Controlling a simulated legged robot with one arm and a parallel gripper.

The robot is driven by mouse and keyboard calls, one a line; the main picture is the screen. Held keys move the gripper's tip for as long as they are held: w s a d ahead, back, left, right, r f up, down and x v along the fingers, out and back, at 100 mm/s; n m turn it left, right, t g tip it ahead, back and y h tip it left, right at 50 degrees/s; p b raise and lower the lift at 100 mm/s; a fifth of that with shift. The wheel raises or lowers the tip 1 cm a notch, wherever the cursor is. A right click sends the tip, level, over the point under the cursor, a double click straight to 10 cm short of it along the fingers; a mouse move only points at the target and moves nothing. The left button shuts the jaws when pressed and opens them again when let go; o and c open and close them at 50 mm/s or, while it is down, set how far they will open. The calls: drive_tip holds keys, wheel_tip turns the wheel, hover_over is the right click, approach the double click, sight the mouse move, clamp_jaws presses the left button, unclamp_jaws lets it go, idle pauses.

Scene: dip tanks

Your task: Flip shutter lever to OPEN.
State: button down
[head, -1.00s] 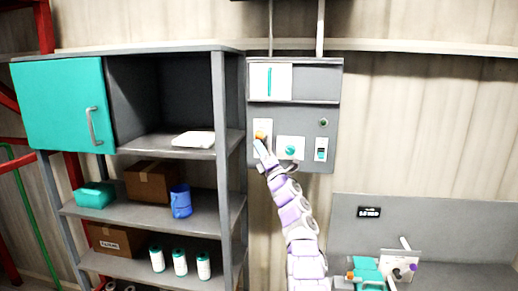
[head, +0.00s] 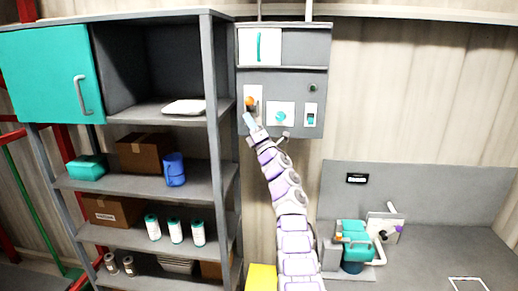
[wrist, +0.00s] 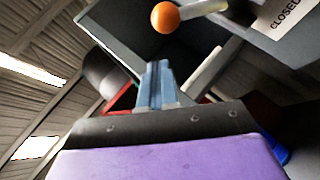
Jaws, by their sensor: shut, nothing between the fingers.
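The shutter lever has an orange ball knob (head: 249,101) and sits on a white plate at the lower left of the grey wall panel. In the wrist view the orange knob (wrist: 165,17) is at the top, on a pale rod running right, near a plate lettered CLOSED (wrist: 285,20). My gripper (head: 248,118) is just below the knob in the head view. Its blue fingers (wrist: 156,85) are together and empty, pointing toward the knob, with a visible gap in the wrist view. The lever's lower part is partly hidden by my gripper in the head view.
Right of the lever are a teal round knob (head: 280,117) and a rocker switch (head: 310,116). A grey shelf (head: 150,187) with boxes, a blue mug and bottles stands close on the left. A grey bench (head: 430,262) with teal equipment is at lower right.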

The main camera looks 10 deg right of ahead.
drive_tip(key=b+v, duration=0.6)
drive_tip(key=v, duration=0.3)
drive_tip(key=shift+a+f, duration=0.15)
drive_tip(key=shift+f, duration=0.3)
idle(0.3)
